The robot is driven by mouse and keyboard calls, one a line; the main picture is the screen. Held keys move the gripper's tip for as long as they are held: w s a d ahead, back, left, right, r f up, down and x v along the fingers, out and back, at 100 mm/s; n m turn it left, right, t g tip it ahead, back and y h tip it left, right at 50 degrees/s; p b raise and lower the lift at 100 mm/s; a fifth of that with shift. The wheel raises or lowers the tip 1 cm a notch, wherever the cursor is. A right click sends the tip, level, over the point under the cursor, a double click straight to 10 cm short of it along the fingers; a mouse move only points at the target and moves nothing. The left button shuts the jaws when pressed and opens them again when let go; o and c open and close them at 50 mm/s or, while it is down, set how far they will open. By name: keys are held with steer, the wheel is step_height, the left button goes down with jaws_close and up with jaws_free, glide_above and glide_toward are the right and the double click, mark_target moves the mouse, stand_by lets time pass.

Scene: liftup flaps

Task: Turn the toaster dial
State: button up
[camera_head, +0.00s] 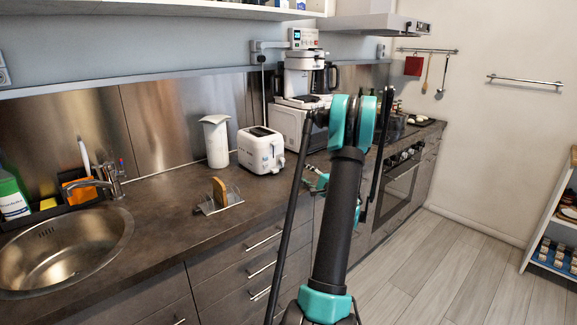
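The white toaster (258,152) stands upright on the dark counter, left of my arm. Its slots face up and its narrow front end faces right, towards the counter's front edge. Small dark controls show on that end, but the dial is too small to make out clearly. My gripper (314,179) shows only in part, beside and behind my raised arm, to the right of the toaster and apart from it in the picture. My arm hides much of it, so its fingers cannot be judged.
A toast rack with bread (220,195) stands in front of the toaster. The sink (62,250) is at left. The counter (165,205) between sink and rack is clear.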

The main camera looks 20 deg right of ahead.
mark_target(283, 161)
steer(key=m, duration=0.2)
steer(key=s+m, duration=0.1)
steer(key=m, duration=0.1)
steer(key=s+m, duration=0.1)
steer(key=m, duration=0.1)
steer(key=shift+r+m+h, duration=0.15)
steer(key=shift+m+h, duration=0.15)
steer(key=shift+m, duration=0.1)
steer(key=m, duration=0.2)
steer(key=s+m, duration=0.1)
steer(key=m, duration=0.1)
steer(key=s+m, duration=0.1)
steer(key=m, duration=0.1)
steer(key=shift+r+m+h, duration=0.1)
steer(key=shift+m+h, duration=0.3)
steer(key=x, duration=1.7)
steer(key=shift+w, duration=0.1)
steer(key=shift+c, duration=0.2)
jaws_close()
